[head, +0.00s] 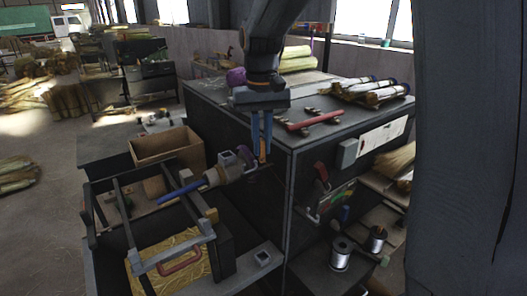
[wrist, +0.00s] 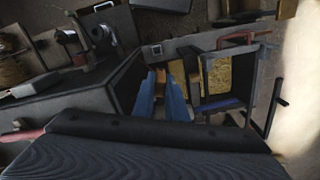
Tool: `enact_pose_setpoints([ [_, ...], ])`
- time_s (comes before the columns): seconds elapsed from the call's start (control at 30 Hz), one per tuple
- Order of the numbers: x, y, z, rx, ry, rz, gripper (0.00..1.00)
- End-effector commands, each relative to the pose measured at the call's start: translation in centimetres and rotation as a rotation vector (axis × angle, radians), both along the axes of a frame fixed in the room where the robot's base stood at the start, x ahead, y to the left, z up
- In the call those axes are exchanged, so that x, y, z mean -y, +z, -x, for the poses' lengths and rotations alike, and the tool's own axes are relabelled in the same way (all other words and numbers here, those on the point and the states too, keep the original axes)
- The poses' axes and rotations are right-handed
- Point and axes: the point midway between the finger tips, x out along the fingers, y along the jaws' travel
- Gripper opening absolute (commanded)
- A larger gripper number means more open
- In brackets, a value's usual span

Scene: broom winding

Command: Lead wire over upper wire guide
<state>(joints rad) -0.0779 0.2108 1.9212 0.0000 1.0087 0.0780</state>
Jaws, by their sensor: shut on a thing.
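My gripper (head: 262,148) points down beside the front edge of the dark workbench, with its blue fingers shut on a small orange-tan piece (head: 263,152). In the wrist view my gripper (wrist: 163,108) shows two blue fingers with a tan piece between them. The wire itself is too thin to make out, so I cannot tell how it runs. A grey block (head: 347,153) on the bench side may be a wire guide; I cannot tell for sure.
The dark bench (head: 225,108) carries a red-handled bar (head: 313,122) and broom bundles (head: 372,90). Left of my gripper are a winding head with a blue rod (head: 182,193), a metal frame (head: 135,240) and a cardboard box (head: 165,146). Red handles project from the bench side.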

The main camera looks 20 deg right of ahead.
Motion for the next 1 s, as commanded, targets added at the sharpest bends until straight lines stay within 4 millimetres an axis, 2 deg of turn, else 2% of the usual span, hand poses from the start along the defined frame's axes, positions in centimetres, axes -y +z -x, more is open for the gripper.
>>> enact_pose_setpoints([
  [0.03, -0.1, 0.9, 0.0, 0.001, 0.000, 0.000, 0.00],
  [1.0, -6.2, 0.5, -10.8, 0.000, 0.000, 0.000, 0.00],
])
